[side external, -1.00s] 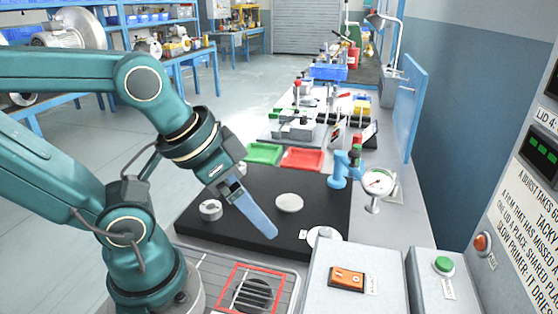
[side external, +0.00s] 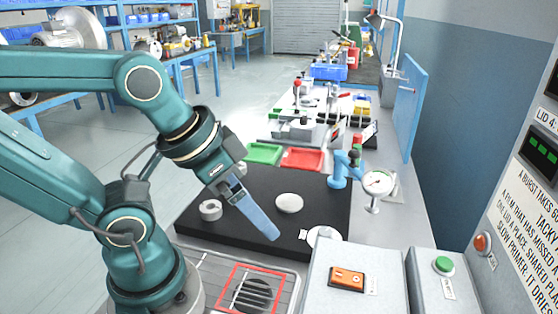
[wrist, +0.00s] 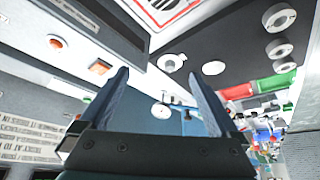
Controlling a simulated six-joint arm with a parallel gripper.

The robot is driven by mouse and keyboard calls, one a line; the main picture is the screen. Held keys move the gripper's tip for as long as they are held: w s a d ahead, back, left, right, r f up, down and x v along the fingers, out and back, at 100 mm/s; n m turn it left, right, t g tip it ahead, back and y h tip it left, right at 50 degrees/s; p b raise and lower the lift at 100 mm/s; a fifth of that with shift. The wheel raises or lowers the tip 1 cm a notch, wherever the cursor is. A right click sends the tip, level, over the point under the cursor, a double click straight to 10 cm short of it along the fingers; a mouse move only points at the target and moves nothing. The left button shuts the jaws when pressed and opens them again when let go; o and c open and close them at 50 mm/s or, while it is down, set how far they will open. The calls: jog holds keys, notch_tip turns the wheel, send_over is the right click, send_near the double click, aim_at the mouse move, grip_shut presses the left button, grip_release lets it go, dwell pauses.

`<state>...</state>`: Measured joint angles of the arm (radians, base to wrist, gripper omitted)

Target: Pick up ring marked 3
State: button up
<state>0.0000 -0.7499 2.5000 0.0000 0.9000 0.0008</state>
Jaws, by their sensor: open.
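Several pale rings lie on the black mat (side external: 240,222). In the side view one ring (side external: 211,210) sits left of my gripper (side external: 270,232), and another (side external: 241,168) is partly hidden behind my wrist. In the wrist view three rings stand in a row at upper right: one (wrist: 279,17), a second (wrist: 279,49) and a third (wrist: 285,66). No number is legible on any ring, so I cannot tell which is marked 3. My gripper (wrist: 158,78) is open and empty above the mat, its two blue fingers apart, away from the rings.
A pale disc (side external: 289,203) lies on the mat just right of my fingers. A white round piece (side external: 323,236) lies at the mat's front right corner. A dial gauge (side external: 377,183) and blue fixture (side external: 340,170) stand at right. Green (side external: 264,153) and red (side external: 303,159) trays lie behind.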

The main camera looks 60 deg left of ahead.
jog(key=w+r+n+t, duration=0.4)
jog(key=w+r+t, duration=0.3)
jog(key=w+r, duration=0.5)
jog(key=w+a+f+n+y, duration=0.2)
jog(key=w+a+n+y, duration=0.3)
jog(key=w+a, duration=0.5)
jog(key=a+f+n+g+y, duration=0.3)
jog(key=a+f+n, duration=0.1)
jog(key=a, duration=0.3)
jog(key=a+f+n+g+y, duration=0.2)
jog(key=a+f+n+y, duration=0.1)
jog(key=a+f, duration=0.3)
jog(key=s+a+f+g, duration=0.2)
jog(key=s+a+f, duration=0.1)
jog(key=f, duration=0.1)
jog(key=s+a+f+n+g, duration=0.1)
jog(key=s+a+f+g, duration=0.1)
jog(key=f, duration=0.3)
jog(key=s+a+f+n+g+y, duration=0.1)
jog(key=s+a+f+g, duration=0.2)
jog(key=s+f, duration=0.2)
jog(key=shift+s+a+g, duration=0.1)
jog(key=shift+a+g, duration=0.2)
jog(key=shift+x, duration=2.45)
jog(key=shift+r, duration=0.1)
